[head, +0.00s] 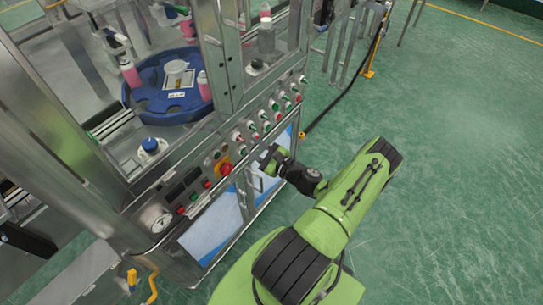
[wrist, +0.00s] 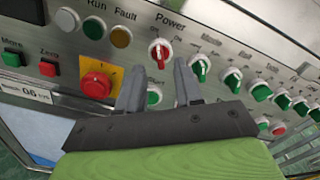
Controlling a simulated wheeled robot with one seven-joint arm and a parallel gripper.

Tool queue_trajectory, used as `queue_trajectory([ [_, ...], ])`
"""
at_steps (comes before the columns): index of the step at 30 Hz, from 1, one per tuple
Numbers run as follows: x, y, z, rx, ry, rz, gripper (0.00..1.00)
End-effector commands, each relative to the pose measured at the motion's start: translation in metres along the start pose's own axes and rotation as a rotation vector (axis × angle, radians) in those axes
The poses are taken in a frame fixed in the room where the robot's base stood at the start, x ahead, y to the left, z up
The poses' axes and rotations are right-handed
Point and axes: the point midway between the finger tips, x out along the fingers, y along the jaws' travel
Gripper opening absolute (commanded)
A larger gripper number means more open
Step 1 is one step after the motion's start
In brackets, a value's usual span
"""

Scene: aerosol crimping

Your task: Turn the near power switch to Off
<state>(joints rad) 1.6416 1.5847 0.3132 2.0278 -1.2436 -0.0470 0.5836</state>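The power switch (wrist: 160,51) is a red rotary knob under the label "Power" on the metal control panel, seen in the wrist view. A pale strip runs roughly upright along its grip; I cannot read its small position marks. My gripper (wrist: 157,73) is open, its two grey fingers apart and pointing at the panel. The switch shows just beyond and between the fingertips, with no visible contact. In the head view, my gripper (head: 272,157) is at the panel front, right of the emergency stop.
A red emergency stop (wrist: 96,85) on a yellow plate sits left of the fingers. A green button (wrist: 153,96) shows between them. A row of green knobs (wrist: 234,79) runs to the right. A blue turntable (head: 168,102) stands inside the machine. Green floor to the right is open.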

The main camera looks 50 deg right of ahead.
Motion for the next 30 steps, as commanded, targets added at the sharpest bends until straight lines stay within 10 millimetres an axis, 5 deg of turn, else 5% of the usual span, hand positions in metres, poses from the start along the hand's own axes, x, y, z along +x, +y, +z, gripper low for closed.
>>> queue_trajectory([
  [6,-0.065,-0.001,-0.001,0.001,0.005,-0.005,0.35],
  [13,-0.114,-0.001,-0.001,0.0,0.002,-0.003,0.35],
  [30,-0.124,0.0,0.0,0.0,-0.001,-0.001,0.35],
])
